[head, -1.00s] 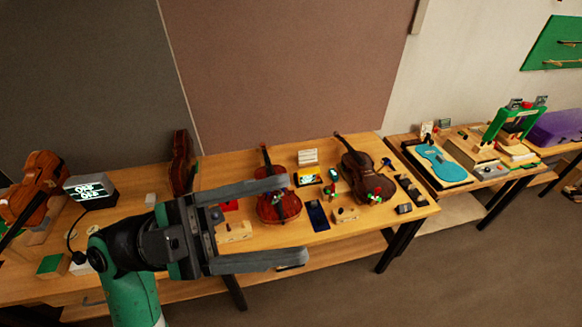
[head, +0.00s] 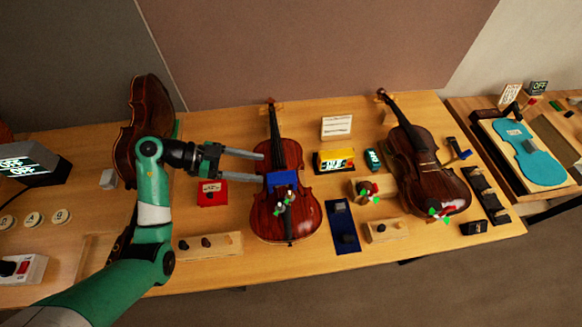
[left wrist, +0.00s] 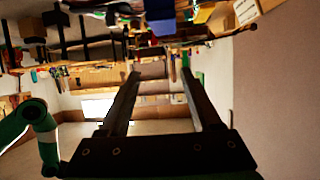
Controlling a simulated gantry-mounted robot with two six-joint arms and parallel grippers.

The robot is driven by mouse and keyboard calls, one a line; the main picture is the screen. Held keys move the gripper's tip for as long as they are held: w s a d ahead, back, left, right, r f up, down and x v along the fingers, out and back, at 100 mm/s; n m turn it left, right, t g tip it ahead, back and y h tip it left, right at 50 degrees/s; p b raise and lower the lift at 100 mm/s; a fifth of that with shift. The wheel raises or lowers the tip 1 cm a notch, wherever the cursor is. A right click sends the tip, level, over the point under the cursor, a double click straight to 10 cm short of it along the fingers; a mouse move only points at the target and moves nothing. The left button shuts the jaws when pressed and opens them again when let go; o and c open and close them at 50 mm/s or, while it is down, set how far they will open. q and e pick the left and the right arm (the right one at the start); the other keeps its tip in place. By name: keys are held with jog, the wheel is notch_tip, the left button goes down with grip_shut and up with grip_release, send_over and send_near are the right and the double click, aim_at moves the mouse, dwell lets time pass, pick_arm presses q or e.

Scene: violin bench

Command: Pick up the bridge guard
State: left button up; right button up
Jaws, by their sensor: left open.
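A small blue piece (head: 283,181), which looks like the bridge guard, lies across the body of the middle violin (head: 270,215), just above its bridge area. My left gripper (head: 262,167) reaches in from the left with its two fingers parallel and apart. The fingertips are just left of the blue piece and at its upper side; I cannot tell whether they touch the violin. In the left wrist view the open fingers (left wrist: 161,78) have nothing between them. A blue block shows at the top there, but I cannot tell if it is the guard. My right gripper is not seen.
A red box (head: 212,194) and a wooden block with dark knobs (head: 209,245) lie left of the violin. A dark blue strip (head: 342,227) and a yellow box (head: 334,161) lie to its right. A second violin (head: 425,170) lies further right.

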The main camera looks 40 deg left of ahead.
aim_at(278, 177)
pick_arm(q)
notch_tip(278, 177, down, 4)
jog(key=s+a+n+b, duration=0.1)
jog(key=s+a+b, duration=0.1)
jog(key=shift+t+y, duration=0.3)
jog(key=shift+y, duration=0.1)
jog(key=b+x, duration=0.1)
jog(key=x, duration=0.5)
jog(key=shift+r+b, duration=0.1)
jog(key=shift+b, duration=0.3)
jog(key=b+x, duration=0.1)
jog(key=x, duration=0.1)
jog(key=b+x, duration=0.1)
jog(key=x, duration=0.2)
jog(key=shift+a+f+b, duration=0.15)
jog(key=shift+f+b, duration=0.1)
jog(key=shift+b, duration=0.05)
jog(key=shift+w, duration=0.1)
grip_shut()
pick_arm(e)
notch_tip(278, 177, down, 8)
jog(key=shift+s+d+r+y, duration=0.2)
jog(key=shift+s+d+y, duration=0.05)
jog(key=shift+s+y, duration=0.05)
pick_arm(q)
jog(key=shift+r, duration=0.2)
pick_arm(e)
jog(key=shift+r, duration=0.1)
